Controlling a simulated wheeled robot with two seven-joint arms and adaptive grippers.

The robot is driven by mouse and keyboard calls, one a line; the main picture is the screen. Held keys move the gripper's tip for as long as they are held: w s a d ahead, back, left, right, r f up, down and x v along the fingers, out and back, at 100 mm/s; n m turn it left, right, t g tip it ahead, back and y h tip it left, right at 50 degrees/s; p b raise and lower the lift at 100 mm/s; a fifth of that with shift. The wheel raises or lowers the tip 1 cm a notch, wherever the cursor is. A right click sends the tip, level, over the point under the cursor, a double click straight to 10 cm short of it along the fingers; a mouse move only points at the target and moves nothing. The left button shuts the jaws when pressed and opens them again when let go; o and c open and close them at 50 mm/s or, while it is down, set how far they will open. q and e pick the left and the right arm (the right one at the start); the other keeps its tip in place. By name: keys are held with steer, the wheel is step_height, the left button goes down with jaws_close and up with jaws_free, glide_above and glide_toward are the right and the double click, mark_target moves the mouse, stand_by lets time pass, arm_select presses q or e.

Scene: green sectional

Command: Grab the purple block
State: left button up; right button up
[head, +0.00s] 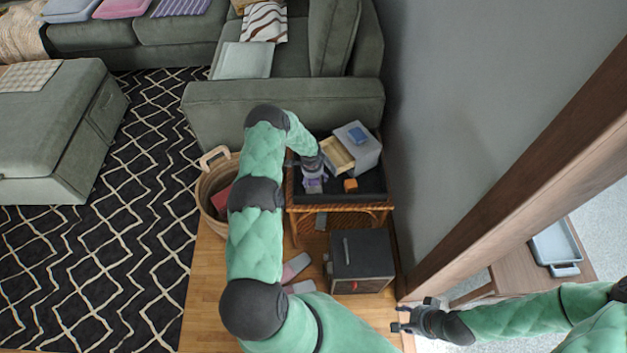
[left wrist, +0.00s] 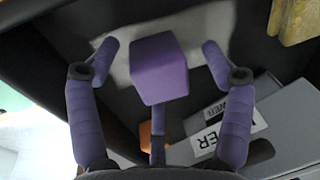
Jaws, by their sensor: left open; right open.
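The purple block (left wrist: 158,68) is in the middle of the left wrist view, between the fingers of my left gripper (left wrist: 158,60). The gripper's purple fingers are spread open, with visible gaps on the left and right sides of the block. Another purple finger is seen below the block, its tip partly hidden behind it. In the head view my left gripper (head: 313,182) reaches down over the left part of the black-topped side table (head: 335,197); block and fingers are hard to separate there. My right gripper (head: 405,318) is open and empty at the lower right, far from the block.
A wicker basket (head: 218,190) stands left, a dark cabinet (head: 362,258) in front, the sofa (head: 285,104) behind.

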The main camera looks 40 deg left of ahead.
arm_select(q)
steer(key=c, duration=1.3)
steer(key=shift+r, duration=0.15)
